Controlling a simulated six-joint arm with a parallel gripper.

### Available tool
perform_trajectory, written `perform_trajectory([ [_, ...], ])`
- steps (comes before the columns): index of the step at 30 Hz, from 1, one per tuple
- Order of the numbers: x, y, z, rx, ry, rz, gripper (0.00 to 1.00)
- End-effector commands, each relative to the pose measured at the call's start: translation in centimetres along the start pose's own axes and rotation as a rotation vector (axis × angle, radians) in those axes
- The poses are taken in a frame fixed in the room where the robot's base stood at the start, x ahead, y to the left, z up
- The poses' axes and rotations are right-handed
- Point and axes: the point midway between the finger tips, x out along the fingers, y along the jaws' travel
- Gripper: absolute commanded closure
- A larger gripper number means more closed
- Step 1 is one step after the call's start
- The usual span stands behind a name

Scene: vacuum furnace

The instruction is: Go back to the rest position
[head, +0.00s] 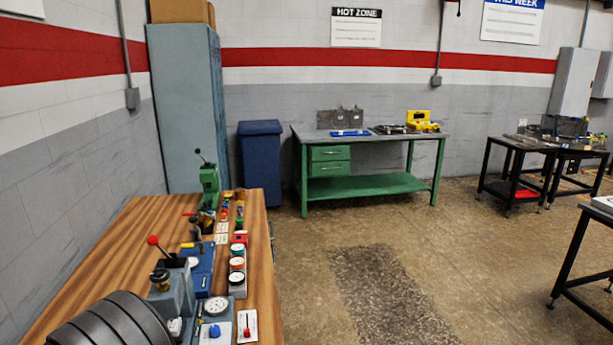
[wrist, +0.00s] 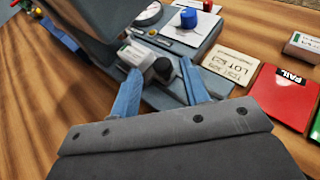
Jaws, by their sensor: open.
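My gripper (wrist: 162,80) shows in the wrist view with its two blue fingers spread apart. It is open, with nothing clamped between the fingers. A small dark-and-light knob (wrist: 163,69) and a white-labelled part (wrist: 140,54) of a grey bench device (wrist: 190,50) appear between and just beyond the fingertips. I cannot tell whether the fingers touch them. In the head view my gripper cannot be made out. The grey device (head: 172,290) there stands on the wooden bench (head: 110,240), near a red-knobbed lever (head: 153,240).
Beside the gripper lie a LOT tag (wrist: 233,66), a red FAIL tray (wrist: 280,90) and a blue knob (wrist: 188,17). Gauges (head: 237,264) and a green press (head: 209,183) stand along the bench. A green workbench (head: 370,186) stands beyond. Bare wood is free at the bench's left.

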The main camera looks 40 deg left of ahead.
Motion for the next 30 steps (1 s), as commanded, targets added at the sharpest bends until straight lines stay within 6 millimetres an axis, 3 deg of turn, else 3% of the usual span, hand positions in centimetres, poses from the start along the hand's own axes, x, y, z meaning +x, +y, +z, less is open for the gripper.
perform_trajectory([
  [5,1.7,0.0,0.0,0.0,0.0,-0.001,0.58],
  [22,0.9,0.1,0.0,0.001,0.0,0.001,0.58],
  [30,-3.6,0.1,0.0,0.001,0.0,0.004,0.58],
])
